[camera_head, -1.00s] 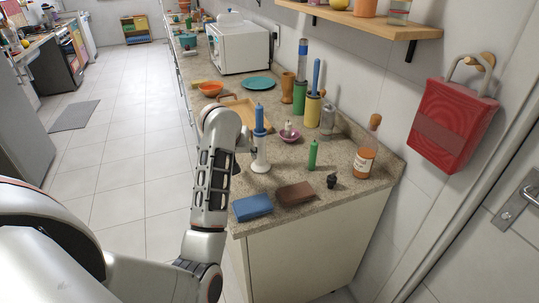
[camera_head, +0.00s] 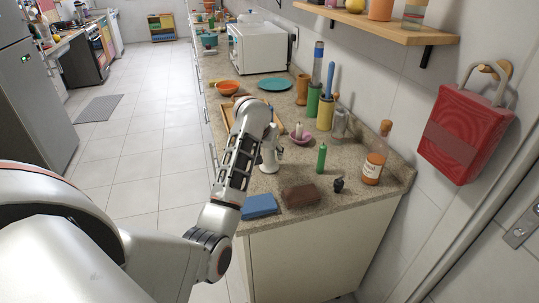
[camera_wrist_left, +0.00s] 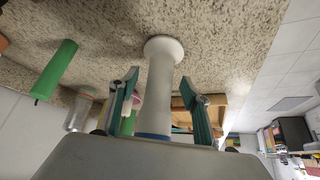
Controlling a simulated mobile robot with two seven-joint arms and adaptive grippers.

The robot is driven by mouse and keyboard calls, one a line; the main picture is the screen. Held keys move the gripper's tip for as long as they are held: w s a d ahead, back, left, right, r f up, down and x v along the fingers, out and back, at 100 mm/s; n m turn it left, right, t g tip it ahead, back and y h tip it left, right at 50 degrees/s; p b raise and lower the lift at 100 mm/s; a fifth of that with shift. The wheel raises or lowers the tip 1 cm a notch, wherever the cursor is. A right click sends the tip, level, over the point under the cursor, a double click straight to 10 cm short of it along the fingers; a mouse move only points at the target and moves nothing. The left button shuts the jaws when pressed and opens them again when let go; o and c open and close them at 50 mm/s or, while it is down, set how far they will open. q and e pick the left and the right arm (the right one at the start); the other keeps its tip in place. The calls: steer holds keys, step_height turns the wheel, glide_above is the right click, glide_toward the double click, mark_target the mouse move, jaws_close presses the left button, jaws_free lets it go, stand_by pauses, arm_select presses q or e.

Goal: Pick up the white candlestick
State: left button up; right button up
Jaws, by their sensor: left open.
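The white candlestick (camera_head: 270,158) stands upright on the counter, partly hidden behind my left arm in the head view. In the left wrist view, which looks upside down, its round base (camera_wrist_left: 164,45) rests on the counter and its white stem runs between my fingers. A blue band (camera_wrist_left: 152,136) shows at the stem's lower end in that picture. My left gripper (camera_wrist_left: 159,80) is open, with one finger on each side of the stem. Gaps show between the fingertips and the stem. The gripper is mostly hidden by my arm in the head view. My right gripper is not in view.
A blue block (camera_head: 259,206) and a brown block (camera_head: 301,195) lie near the counter's front edge. A wooden tray (camera_head: 226,117) lies behind.

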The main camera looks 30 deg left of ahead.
arm_select(q)
steer(key=shift+x, duration=1)
jaws_close()
steer(key=shift+r, duration=0.1)
steer(key=shift+r, duration=0.1)
